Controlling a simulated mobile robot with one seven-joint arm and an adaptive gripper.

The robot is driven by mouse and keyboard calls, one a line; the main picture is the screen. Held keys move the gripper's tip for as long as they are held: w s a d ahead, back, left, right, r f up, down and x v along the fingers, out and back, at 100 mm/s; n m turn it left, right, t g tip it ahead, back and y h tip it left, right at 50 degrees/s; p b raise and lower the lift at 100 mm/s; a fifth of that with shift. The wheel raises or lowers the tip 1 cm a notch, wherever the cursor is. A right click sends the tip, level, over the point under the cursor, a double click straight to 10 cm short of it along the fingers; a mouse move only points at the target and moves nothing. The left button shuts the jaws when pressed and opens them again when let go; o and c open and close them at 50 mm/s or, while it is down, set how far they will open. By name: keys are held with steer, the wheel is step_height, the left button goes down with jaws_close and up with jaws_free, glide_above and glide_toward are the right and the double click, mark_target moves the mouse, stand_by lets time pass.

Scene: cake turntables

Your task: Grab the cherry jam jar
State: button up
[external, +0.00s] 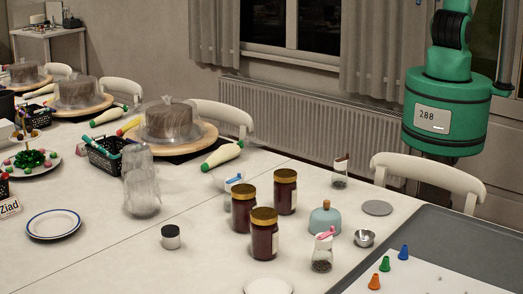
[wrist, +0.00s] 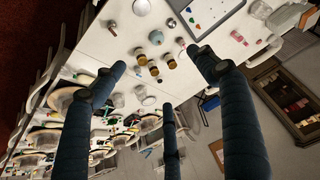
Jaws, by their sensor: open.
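Three dark red jars with gold lids stand upright on the white table in the external view: a back one (external: 285,195), a left one (external: 242,213) and a front one (external: 264,239). Their labels are not readable, so I cannot tell which is cherry. In the wrist view their gold lids show small and below me: one lid (wrist: 142,60), another (wrist: 154,71) and a third (wrist: 171,64). My gripper (wrist: 157,62) has three dark blue fingers spread apart, empty, high above the table. The external view shows only my green arm; the gripper is out of frame there.
Near the jars stand a light blue dome (external: 325,219), a small shaker with a pink top (external: 323,254), a metal cup (external: 364,238) and a black-lidded jar (external: 171,238). Clear glasses (external: 141,185) stand left. A grey tray (external: 440,222) lies right. Chairs line the far edge.

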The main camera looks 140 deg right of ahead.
steer(key=shift+o, duration=0.3)
steer(key=shift+w, duration=0.1)
steer(key=m+g+b, duration=0.3)
steer(key=g+b, duration=0.2)
steer(key=g, duration=0.1)
glide_above(243, 189)
step_height(243, 189, down, 46)
steer(key=shift+f, duration=0.4)
steer(key=shift+f, duration=0.1)
